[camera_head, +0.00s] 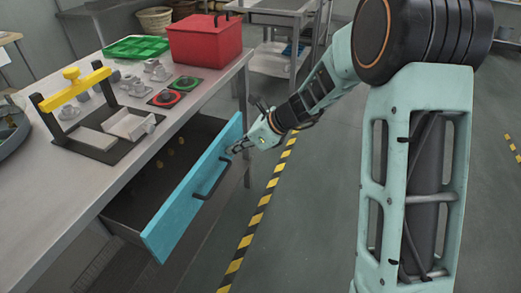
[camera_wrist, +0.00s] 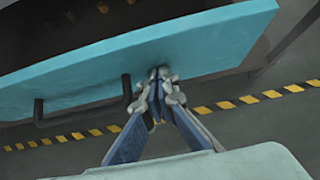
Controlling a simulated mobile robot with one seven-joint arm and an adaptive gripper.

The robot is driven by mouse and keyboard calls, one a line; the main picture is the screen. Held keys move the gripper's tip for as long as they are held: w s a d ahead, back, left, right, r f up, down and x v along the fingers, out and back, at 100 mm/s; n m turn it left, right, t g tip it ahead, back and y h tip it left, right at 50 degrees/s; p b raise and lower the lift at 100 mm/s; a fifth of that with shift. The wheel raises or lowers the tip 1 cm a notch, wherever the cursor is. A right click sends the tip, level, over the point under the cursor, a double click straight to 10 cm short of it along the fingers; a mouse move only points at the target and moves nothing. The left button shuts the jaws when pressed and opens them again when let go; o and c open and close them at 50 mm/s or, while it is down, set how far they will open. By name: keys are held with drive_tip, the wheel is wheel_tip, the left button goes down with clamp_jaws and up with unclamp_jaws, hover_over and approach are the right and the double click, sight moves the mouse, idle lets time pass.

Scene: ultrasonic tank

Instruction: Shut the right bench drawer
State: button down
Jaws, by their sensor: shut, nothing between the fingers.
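The bench drawer (camera_head: 193,190) has a blue front and stands pulled out from under the bench; its dark inside holds a few small yellowish items. A dark bar handle (camera_head: 213,179) is on the front's outer face. My gripper (camera_head: 231,151) is at the drawer front, beyond the handle toward its far end. In the wrist view the closed fingertips (camera_wrist: 160,75) meet the lower part of the blue front (camera_wrist: 200,50), to the right of the handle (camera_wrist: 82,112). They appear to touch the front, with nothing held between them.
The grey bench (camera_head: 60,185) carries a red box (camera_head: 205,42), a green tray (camera_head: 136,47), a yellow-barred fixture (camera_head: 72,90) and several small metal parts. A metal cart (camera_head: 275,62) stands behind. Yellow-black floor tape (camera_head: 262,205) runs beside the drawer; the floor to the right is clear.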

drive_tip(key=p, duration=0.5)
hover_over(195, 153)
drive_tip(key=shift+d, duration=0.15)
drive_tip(key=shift+r, duration=0.15)
drive_tip(key=shift+a+r, duration=0.1)
drive_tip(key=shift+a, duration=0.1)
drive_tip(key=shift+d, duration=0.1)
